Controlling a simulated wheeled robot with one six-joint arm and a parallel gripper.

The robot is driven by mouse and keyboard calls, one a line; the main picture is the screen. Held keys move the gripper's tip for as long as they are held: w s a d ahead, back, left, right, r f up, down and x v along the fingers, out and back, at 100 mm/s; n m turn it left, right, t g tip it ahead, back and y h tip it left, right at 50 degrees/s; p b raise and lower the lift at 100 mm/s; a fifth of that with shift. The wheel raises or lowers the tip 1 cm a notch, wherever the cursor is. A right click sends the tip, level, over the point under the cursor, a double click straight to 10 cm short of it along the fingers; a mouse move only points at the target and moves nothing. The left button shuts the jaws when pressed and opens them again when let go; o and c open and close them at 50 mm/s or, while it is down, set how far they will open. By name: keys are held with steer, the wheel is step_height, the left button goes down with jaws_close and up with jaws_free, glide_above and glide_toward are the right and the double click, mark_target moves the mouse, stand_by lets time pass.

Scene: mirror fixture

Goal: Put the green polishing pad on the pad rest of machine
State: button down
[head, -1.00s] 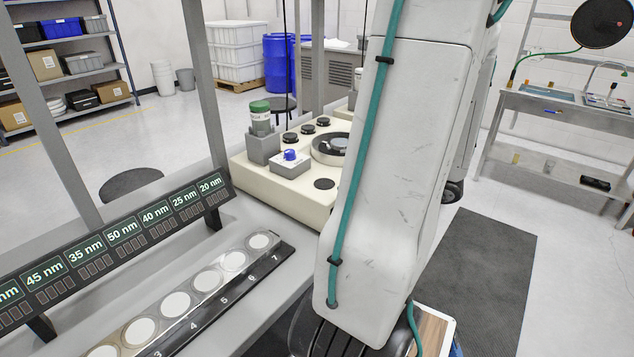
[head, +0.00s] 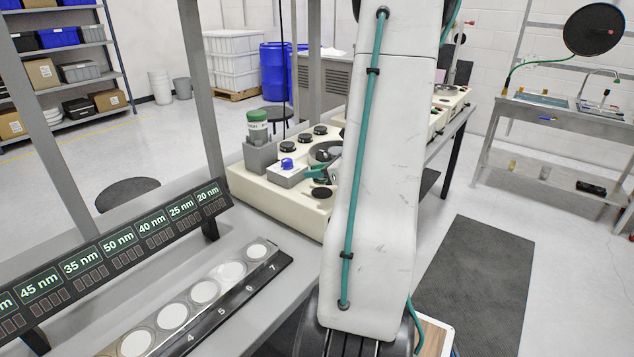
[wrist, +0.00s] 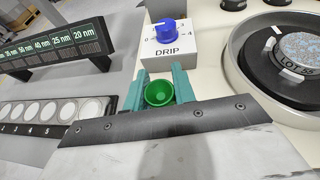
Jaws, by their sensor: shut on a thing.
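My gripper (wrist: 168,82) has teal fingers shut on a round green piece, which I take as the green polishing pad (wrist: 160,94); it looks hollow, like a small cup. In the head view my gripper (head: 318,172) shows just right of the drip dial, over the cream machine (head: 250,187); the pad cannot be made out there. A flat black disc (head: 321,192) lies on the machine top, just below the gripper in the picture. I cannot tell whether it is the pad rest. The pad's height above the machine is unclear.
The grey drip block (wrist: 170,48) with its blue knob stands just beyond the fingers. A round basin with a platen (wrist: 290,62) is to the right. A green-capped bottle (head: 257,127) stands in a grey holder. A tray of white discs (head: 205,291) lies front left.

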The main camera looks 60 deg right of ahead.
mark_target(317, 181)
steer(key=shift+f, duration=1.75)
steer(key=shift+f, duration=0.2)
steer(key=c, duration=1.1)
jaws_free()
steer(key=shift+c, duration=0.2)
steer(key=shift+r, duration=0.15)
